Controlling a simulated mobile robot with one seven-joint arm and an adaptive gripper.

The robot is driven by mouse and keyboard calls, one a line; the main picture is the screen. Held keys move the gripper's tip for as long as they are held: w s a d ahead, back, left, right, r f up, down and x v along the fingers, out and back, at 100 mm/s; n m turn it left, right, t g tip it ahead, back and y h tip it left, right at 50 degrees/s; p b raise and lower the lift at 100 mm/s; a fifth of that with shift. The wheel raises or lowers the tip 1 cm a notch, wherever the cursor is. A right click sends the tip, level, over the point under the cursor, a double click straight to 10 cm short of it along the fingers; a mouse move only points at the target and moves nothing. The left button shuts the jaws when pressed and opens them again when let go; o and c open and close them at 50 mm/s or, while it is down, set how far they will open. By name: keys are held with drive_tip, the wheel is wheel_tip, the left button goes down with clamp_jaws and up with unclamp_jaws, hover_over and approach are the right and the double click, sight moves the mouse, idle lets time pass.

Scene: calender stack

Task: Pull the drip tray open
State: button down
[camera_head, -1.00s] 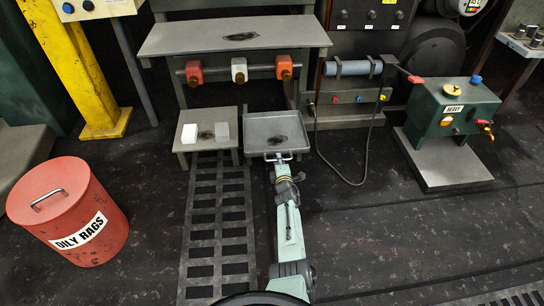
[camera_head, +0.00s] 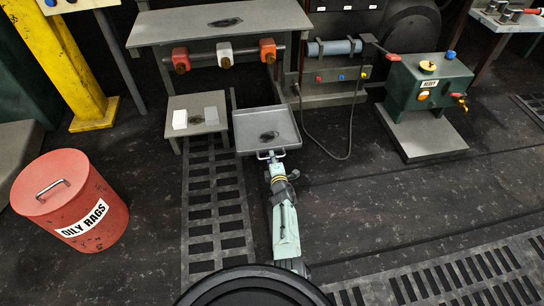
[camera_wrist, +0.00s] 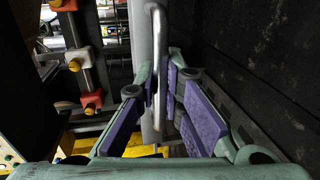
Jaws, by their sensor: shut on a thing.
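The drip tray (camera_head: 246,137) is a shallow grey metal pan with a dark stain on its floor. It sits low, with a dark gap behind its back edge. A light metal bar handle (camera_head: 270,154) is on its front edge. My gripper (camera_head: 271,160) is at the handle, with the arm stretching back toward my base. In the wrist view the handle (camera_wrist: 155,25) runs between the purple-padded fingers of my gripper (camera_wrist: 160,95), which is shut on it. The tray itself shows edge-on beside the handle in the wrist view.
A small grey table (camera_head: 183,105) with a white block (camera_head: 180,119) and a grey block (camera_head: 211,115) stands left of the tray. A floor grating (camera_head: 215,205) lies in front. A red rag bin (camera_head: 70,202) is far left; a green machine (camera_head: 428,90) is right.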

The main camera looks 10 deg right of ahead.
drive_tip(key=c, duration=1.7)
unclamp_jaws()
drive_tip(key=shift+w, duration=0.1)
